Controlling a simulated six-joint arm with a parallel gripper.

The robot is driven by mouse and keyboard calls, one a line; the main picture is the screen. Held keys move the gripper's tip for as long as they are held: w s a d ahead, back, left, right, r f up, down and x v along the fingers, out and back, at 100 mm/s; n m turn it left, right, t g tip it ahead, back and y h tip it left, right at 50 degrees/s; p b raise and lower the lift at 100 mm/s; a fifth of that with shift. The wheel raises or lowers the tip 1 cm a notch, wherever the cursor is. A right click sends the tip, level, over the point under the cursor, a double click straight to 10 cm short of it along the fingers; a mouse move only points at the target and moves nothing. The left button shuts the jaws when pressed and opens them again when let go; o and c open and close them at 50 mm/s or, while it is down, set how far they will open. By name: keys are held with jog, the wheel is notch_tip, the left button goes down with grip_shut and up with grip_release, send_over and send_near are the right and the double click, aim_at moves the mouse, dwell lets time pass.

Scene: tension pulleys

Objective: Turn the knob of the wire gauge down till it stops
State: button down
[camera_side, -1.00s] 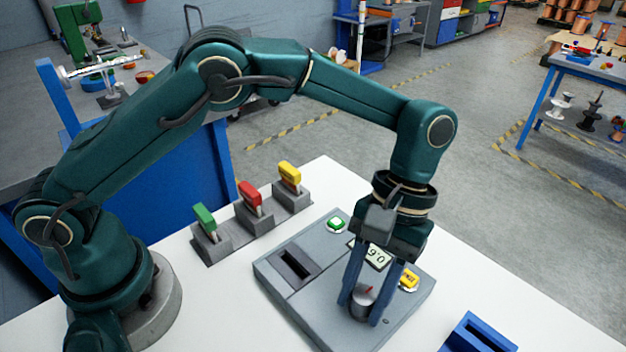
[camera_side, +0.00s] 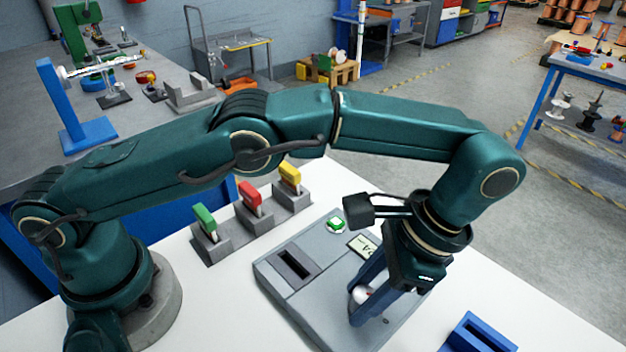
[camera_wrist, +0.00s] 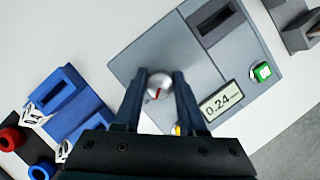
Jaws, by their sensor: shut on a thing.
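The wire gauge (camera_side: 318,308) is a flat grey box on the white table, with a slot, a display and buttons. Its round silver knob (camera_wrist: 158,86) has a red pointer mark; in the side view the knob (camera_side: 360,294) is partly hidden by a finger. My gripper (camera_wrist: 160,80) is shut on the knob, with one blue finger on each side. The display (camera_wrist: 220,102) reads 0.24 in the wrist view. The green button (camera_side: 336,223) is clear of my gripper. A yellow button (camera_wrist: 177,130) is mostly hidden behind my gripper.
Green (camera_side: 204,216), red (camera_side: 250,193) and yellow (camera_side: 290,174) handled pieces stand in grey holders behind the gauge. A blue slotted block (camera_side: 476,335) lies at the front right. Table between is bare.

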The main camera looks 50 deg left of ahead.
aim_at(364, 295)
jog(key=shift+r+m+t+y, duration=0.1)
jog(key=shift+m+t+y, duration=0.2)
jog(key=shift+m, duration=0.8)
jog(key=shift+m+t+y, duration=0.3)
jog(key=shift+m, duration=0.8)
jog(key=shift+c, duration=2.4)
grip_release()
jog(key=shift+r, duration=1.9)
jog(key=w+a+r, duration=0.2)
jog(key=a+r, duration=0.5)
jog(key=a, duration=0.4)
jog(key=shift+w+a, duration=0.2)
jog(key=shift+w, duration=0.15)
